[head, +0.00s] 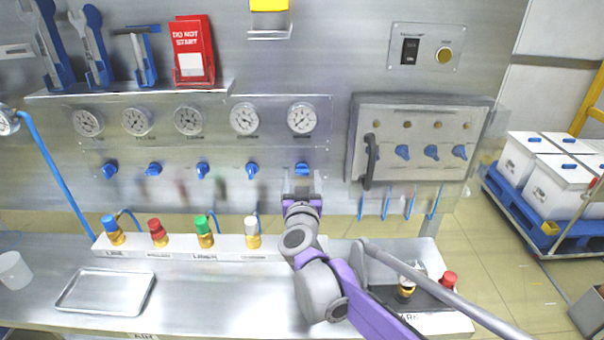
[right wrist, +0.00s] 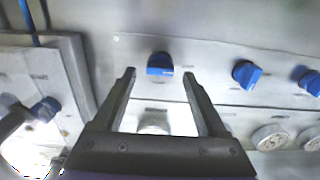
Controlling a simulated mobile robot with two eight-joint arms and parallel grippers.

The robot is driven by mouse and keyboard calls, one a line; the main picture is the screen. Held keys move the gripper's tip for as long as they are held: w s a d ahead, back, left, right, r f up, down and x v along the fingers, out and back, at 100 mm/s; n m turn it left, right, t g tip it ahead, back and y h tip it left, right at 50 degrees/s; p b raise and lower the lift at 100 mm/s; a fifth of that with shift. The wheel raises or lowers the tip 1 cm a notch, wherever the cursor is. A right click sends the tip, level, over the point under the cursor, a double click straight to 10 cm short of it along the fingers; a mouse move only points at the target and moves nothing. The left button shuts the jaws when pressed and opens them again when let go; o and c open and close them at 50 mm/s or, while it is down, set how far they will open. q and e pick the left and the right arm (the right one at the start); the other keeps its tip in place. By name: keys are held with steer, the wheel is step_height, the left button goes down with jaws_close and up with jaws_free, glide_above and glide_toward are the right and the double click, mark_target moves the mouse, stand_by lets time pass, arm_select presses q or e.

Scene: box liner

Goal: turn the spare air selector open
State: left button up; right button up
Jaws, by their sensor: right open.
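A row of blue selector knobs sits on the steel panel below the round gauges. The rightmost knob (head: 302,168) is under the fifth gauge (head: 302,118); the label lettering is too small to read. My right gripper (head: 301,186) is just below and in front of that knob. In the right wrist view, the picture is turned over, and the same knob (right wrist: 160,65) lies just beyond and between the spread fingertips of my gripper (right wrist: 160,80). The fingers are open and appear apart from the knob. My left gripper is not in view.
A raised panel box (head: 360,150) with a dark handle and more blue knobs stands to the right. A ledge with coloured valve caps (head: 204,232) runs below. A metal tray (head: 105,291) lies on the bench. A red card holder (head: 195,50) is above.

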steer(key=shift+w, duration=0.9)
steer(key=shift+c, duration=0.3)
jaws_close()
